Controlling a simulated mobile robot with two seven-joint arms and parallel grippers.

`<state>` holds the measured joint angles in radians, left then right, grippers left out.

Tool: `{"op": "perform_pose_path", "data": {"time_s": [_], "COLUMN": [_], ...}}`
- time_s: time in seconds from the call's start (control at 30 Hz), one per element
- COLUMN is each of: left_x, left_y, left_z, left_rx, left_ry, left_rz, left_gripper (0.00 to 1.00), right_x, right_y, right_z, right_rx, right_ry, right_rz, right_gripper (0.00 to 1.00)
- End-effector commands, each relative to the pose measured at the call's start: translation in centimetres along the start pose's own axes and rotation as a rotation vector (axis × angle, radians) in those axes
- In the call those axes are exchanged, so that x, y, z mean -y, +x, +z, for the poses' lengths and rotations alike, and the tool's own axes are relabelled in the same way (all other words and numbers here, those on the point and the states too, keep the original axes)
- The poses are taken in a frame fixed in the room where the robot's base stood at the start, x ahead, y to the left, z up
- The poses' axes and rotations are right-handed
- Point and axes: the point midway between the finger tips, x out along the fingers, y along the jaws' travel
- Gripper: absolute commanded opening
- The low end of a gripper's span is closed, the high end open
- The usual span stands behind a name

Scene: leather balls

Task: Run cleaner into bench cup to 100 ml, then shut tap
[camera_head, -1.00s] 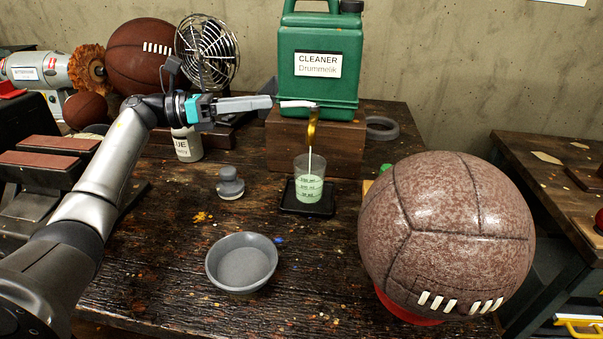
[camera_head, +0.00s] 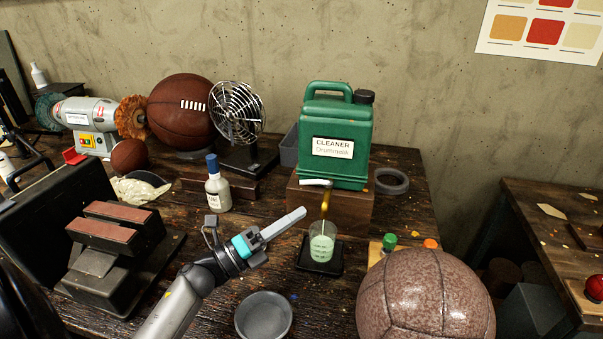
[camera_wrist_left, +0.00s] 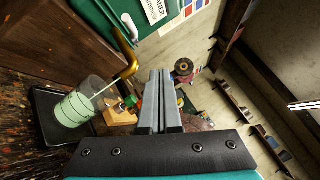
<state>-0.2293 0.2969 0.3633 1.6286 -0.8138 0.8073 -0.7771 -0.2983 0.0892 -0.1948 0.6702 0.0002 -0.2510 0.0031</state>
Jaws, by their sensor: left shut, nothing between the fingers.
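The green cleaner jug (camera_head: 337,125) stands on a wooden block at the back of the bench. Its brass tap spout (camera_head: 325,205) has a white lever (camera_head: 316,182) pointing left. The clear bench cup (camera_head: 322,243) stands below the spout on a black pad (camera_head: 318,266), partly filled with pale green liquid. A thin pale stream runs from the spout into it, also seen at the spout in the left wrist view (camera_wrist_left: 124,68). The cup's marks are too small to read. My left gripper (camera_head: 303,212) is shut and empty, left of the cup and spout, touching neither. My right gripper is out of view.
A grey bowl (camera_head: 264,316) lies in front of the pad, and a large brown leather ball (camera_head: 425,298) at front right. A blue-capped bottle (camera_head: 217,187) and a fan (camera_head: 237,115) stand to the left. A grey ring (camera_head: 391,181) lies right of the jug.

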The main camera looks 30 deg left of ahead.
Motion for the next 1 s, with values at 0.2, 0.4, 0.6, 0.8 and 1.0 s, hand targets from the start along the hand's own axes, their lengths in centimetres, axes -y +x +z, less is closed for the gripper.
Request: {"op": "perform_pose_path", "data": {"time_s": [0.2, 0.4, 0.6, 0.8, 1.0], "left_x": [0.7, 0.5, 0.0, -0.8, -1.5], "left_y": [-5.0, -6.3, -3.9, -0.3, 3.0], "left_z": [-1.1, -1.3, -0.8, 0.0, 0.7], "left_rx": [0.185, 0.24, 0.238, 0.237, 0.236], "left_ry": [-0.207, -0.256, -0.256, -0.254, -0.254], "left_rz": [0.142, 0.183, 0.18, 0.179, 0.18], "left_gripper": [0.0, 0.0, 0.0, 0.0, 0.0], "right_x": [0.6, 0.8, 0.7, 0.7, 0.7], "right_y": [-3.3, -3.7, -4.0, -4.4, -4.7], "right_z": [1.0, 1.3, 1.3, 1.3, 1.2], "right_rx": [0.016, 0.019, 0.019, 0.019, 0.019], "right_ry": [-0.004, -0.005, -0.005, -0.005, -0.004], "right_rz": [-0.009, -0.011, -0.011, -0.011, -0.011], "right_gripper": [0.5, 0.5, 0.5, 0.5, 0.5]}}
